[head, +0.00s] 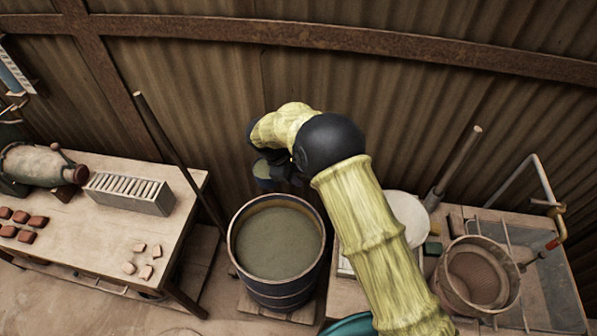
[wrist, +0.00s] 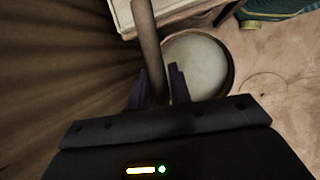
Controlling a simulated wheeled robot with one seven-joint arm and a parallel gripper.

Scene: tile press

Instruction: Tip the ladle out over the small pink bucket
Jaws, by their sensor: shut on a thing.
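My gripper (wrist: 157,90) is shut on a brown rod, seemingly the ladle's handle (wrist: 149,45), which runs up between the fingers in the wrist view. The barrel, full of grey-green slurry, seems to show in the wrist view (wrist: 198,66) too. A pinkish-beige round bucket (head: 478,275) stands at the right; I cannot tell whether it is the small pink bucket.
A wooden bench (head: 110,222) at the left holds a grey slotted block (head: 130,193) and reddish tiles. A dark pole (head: 180,160) leans between bench and barrel. At the right are a white round thing (head: 407,220), a wooden stick (head: 459,160) and a bent pipe (head: 545,185).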

